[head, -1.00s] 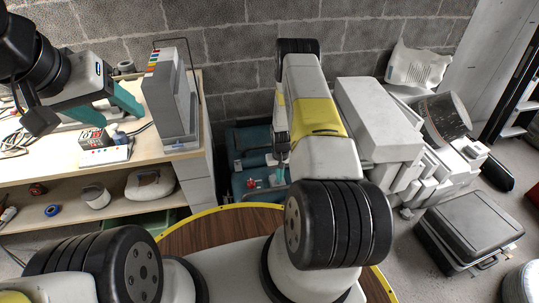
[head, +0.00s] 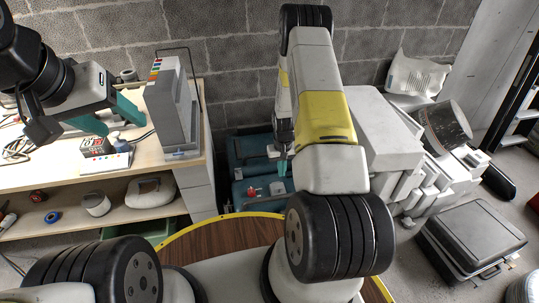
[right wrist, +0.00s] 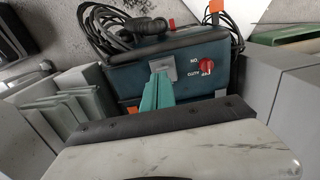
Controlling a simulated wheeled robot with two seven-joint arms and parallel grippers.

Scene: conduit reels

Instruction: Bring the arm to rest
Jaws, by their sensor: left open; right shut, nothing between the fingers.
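My left gripper (head: 113,113) is at the upper left in the head view, with its teal fingers spread apart above the wooden workbench. Nothing is between them. My right arm reaches forward through the middle of the head view. Its gripper (head: 283,165) hangs pointing down, with the teal fingers together and empty. In the right wrist view the shut fingers (right wrist: 157,97) are in front of a dark teal box with a red knob (right wrist: 208,65). I cannot tell the gap between fingers and box.
The workbench (head: 60,185) with a grey upright case (head: 172,110) stands at left. Pale grey boxes (head: 385,130) are right of my right arm. A dark hard case (head: 470,238) lies on the floor at right. A round wooden top with yellow rim (head: 215,240) is close in front.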

